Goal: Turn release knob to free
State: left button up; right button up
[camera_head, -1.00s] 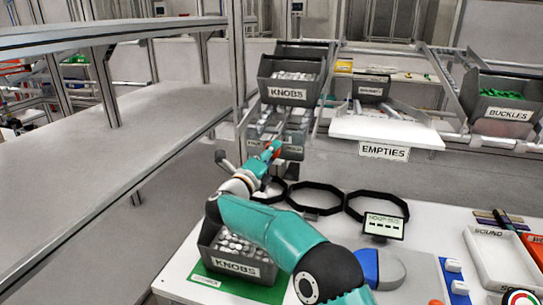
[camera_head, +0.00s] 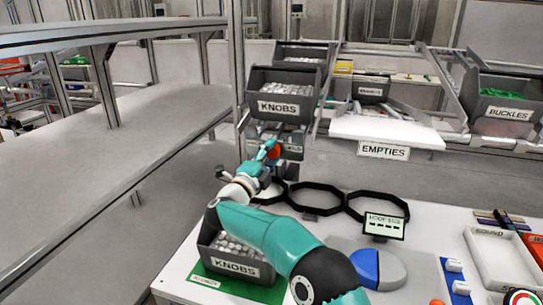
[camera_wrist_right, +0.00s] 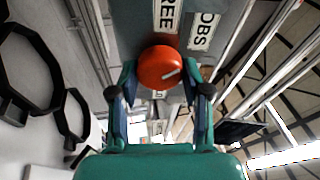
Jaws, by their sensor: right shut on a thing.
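The release knob (camera_wrist_right: 161,67) is a round orange-red disc with a short white line, slanted in the right wrist view. It also shows as a small red patch (camera_head: 275,151) in the head view, below the upper KNOBS bin. My right gripper (camera_wrist_right: 160,82) has one finger on each side of the knob and is shut on it. In the head view, the gripper (camera_head: 263,154) reaches up to the knob at the front of the rack. A grey KNOBS bin (camera_head: 279,107), full of pale knobs, sits on the sloping rack just above. My left gripper is not in view.
Another KNOBS bin (camera_head: 235,267) stands on a green mat (camera_head: 209,284) below my right arm. Black octagonal rings (camera_head: 315,187) and a small sign (camera_head: 385,224) stand to the right. An EMPTIES shelf (camera_head: 384,130) and a BUCKLES bin (camera_head: 508,113) are further right.

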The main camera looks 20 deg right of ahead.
jog(key=shift+a+f+n, duration=0.25)
jog(key=shift+f+n, duration=0.15)
jog(key=shift+n, duration=0.4)
jog(key=o, duration=1.1)
jog(key=shift+o, duration=0.2)
jog(key=shift+d+r, duration=0.1)
jog(key=shift+r, duration=0.05)
jog(key=shift+r, duration=0.1)
jog(key=v, duration=1.2)
